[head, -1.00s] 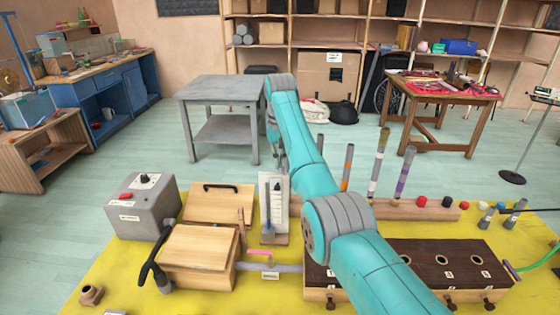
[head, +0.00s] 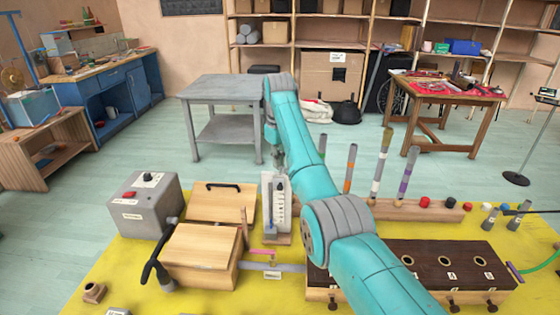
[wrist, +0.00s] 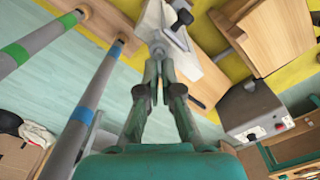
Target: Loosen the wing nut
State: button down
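A narrow upright white board with a scale (head: 280,215) stands on the yellow tabletop, left of my arm. In the wrist view the board (wrist: 184,52) lies just past my fingertips. A small grey metal piece (wrist: 158,47), apparently the wing nut, sits at the board's near end, right at the fingertips. My gripper (wrist: 160,66) has its two fingers close together, one on each side of a narrow gap at this piece. Whether they grip it is unclear. In the head view my arm hides most of the gripper and I cannot make out the wing nut.
A lidded wooden box (head: 203,255) and a grey switch box (head: 146,205) stand to the left. Several upright tubes in a wooden rail (head: 425,210) stand to the right, close beside my gripper. A long dark-topped box (head: 432,268) lies in front. A grey table (head: 222,88) stands behind.

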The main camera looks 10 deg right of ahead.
jog(key=shift+s+a+n, duration=0.1)
jog(key=shift+a+n, duration=0.05)
jog(key=shift+n, duration=0.55)
jog(key=c, duration=1.2)
grip_release()
jog(key=shift+c, duration=0.2)
jog(key=shift+c, duration=0.2)
